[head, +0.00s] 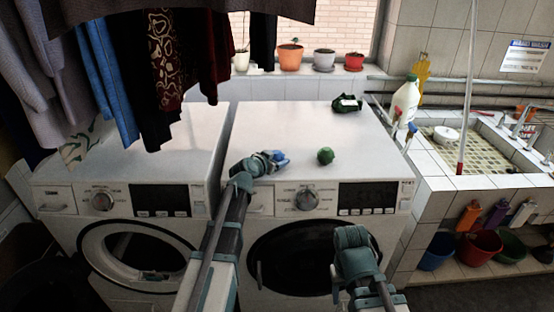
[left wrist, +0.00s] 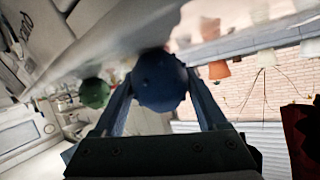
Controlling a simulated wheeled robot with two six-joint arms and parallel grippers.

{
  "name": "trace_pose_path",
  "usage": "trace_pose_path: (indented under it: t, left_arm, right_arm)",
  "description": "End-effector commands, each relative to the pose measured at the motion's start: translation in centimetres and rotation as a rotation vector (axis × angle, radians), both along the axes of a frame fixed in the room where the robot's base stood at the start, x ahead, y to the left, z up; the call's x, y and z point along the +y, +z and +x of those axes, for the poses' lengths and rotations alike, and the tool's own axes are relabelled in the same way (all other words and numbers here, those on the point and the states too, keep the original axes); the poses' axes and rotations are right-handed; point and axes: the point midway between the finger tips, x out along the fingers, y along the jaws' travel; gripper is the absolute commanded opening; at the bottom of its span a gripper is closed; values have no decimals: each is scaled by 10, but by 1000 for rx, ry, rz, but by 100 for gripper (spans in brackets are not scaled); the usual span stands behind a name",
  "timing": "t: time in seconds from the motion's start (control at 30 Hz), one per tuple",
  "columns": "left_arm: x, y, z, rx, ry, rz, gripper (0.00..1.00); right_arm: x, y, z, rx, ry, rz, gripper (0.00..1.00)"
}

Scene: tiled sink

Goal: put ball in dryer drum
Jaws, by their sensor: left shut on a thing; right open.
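A dark blue knobbly ball (head: 280,156) is between the fingers of my left gripper (head: 273,158), over the front of the right machine's white top. In the left wrist view the ball (left wrist: 160,80) fills the space between both fingers. A green knobbly ball (head: 325,156) lies on the same top to the right; it also shows in the left wrist view (left wrist: 94,93). The right machine's dark round front (head: 290,258) is partly hidden by my arms. The left machine has a white-ringed round front (head: 92,245). My right gripper (head: 352,240) is low before the right machine, open; its fingers are hard to see.
Dark and blue clothes (head: 125,80) hang over the left machine. A white bottle (head: 405,102) and tiled sink (head: 470,150) are to the right, with buckets (head: 480,247) below. Potted plants line the windowsill.

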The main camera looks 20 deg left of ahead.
Motion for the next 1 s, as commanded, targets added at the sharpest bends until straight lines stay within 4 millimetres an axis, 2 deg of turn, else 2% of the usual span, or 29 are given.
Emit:
trace_pose_path:
  t: [0.03,0.17,0.47,0.57,1.0]
  left_arm:
    - [0,-2,0,0,0,0,76]
    - [0,-1,0,0,0,0,100]
    - [0,1,-2,0,0,0,100]
    - [2,6,-14,0,1,-1,100]
    - [22,39,-98,0,2,0,100]
  right_arm:
    - [0,-2,0,0,0,0,50]
    - [0,-1,0,0,0,0,50]
    - [0,1,0,0,0,0,50]
    - [0,6,0,0,0,0,50]
    - [0,39,0,0,0,0,50]
